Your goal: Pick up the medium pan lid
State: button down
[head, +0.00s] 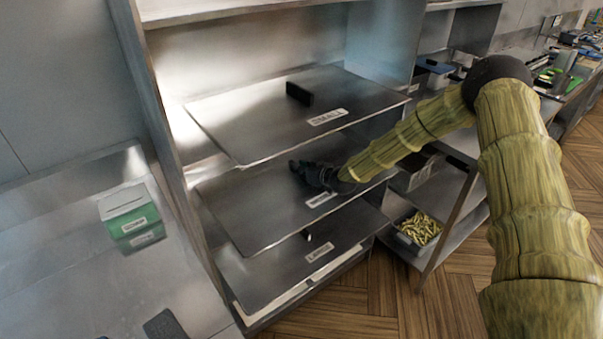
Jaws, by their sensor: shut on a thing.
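The medium pan lid (255,210) is a flat grey metal sheet on the middle level of the rack, with a white label that is too small to read. My gripper (300,172) is over its middle, shut on the lid, where the handle would be; the fingers hide the handle. The lid looks roughly level. The small lid (250,125), labelled SMALL, with an upright black handle, is directly above. The large lid (270,275), labelled LARGE, is below; its handle is partly covered by the medium lid.
The rack's metal side wall (160,130) stands left of the lids. A steel counter with a green-and-white box (130,215) is further left. A bin of yellow-green pieces (420,228) sits on a low shelf to the right. The wooden floor (390,300) in front is clear.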

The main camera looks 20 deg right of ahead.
jog(key=shift+r+b, duration=0.55)
jog(key=shift+r, duration=1.1)
jog(key=s+d+b, duration=0.1)
jog(key=s+d, duration=0.1)
jog(key=s, duration=0.3)
jog(key=s+d+r+b, duration=0.1)
jog(key=s+d, duration=0.1)
jog(key=s, duration=0.3)
jog(key=s+d, duration=0.1)
jog(key=s, duration=0.3)
jog(key=shift+s+d+r+b, duration=0.4)
